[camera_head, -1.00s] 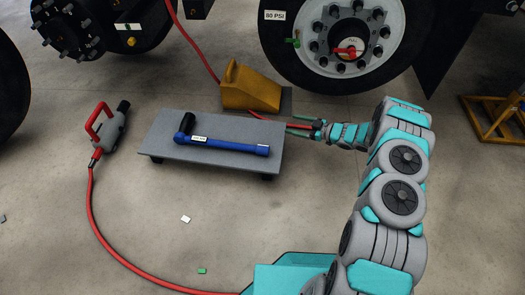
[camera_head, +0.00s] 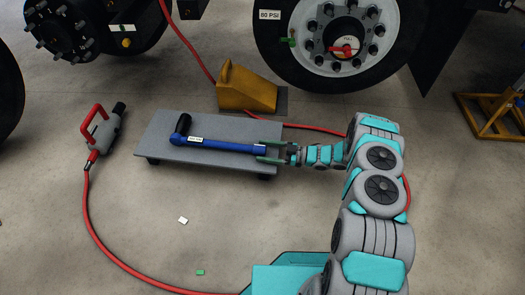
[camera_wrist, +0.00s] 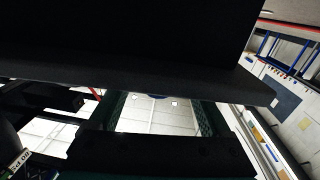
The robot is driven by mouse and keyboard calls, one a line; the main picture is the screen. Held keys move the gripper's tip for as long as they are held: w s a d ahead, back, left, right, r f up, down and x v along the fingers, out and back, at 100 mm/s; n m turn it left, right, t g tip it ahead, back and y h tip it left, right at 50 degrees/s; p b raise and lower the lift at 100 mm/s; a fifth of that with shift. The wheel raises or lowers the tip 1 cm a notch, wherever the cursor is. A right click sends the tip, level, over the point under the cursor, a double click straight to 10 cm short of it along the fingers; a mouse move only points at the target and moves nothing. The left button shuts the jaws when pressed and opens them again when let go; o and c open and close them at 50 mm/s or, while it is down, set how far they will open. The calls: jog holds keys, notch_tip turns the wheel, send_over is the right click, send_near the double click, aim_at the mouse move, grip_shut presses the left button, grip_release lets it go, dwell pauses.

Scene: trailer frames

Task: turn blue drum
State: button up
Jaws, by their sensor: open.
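No blue drum shows in either view. A long blue tool (camera_head: 225,146) with a black upright handle at its left end lies on a low grey wheeled board (camera_head: 165,150) in the head view. My gripper (camera_head: 268,152) is at the tool's right end, at the board's right edge. Its two green fingers are apart, one on each side of the blue end. I cannot tell whether they touch it. In the wrist view, dark shapes hide most of the scene, and the tool cannot be made out.
A yellow wheel chock (camera_head: 245,90) stands behind the board, near a large wheel (camera_head: 318,65). A red hose (camera_head: 90,215) curves along the floor from a grey and red air tool (camera_head: 103,130) at left. A yellow stand (camera_head: 495,115) is at right. Floor in front is mostly clear.

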jog(key=shift+w+a, duration=0.1)
jog(key=shift+a, duration=0.45)
grip_shut()
dwell(0.4)
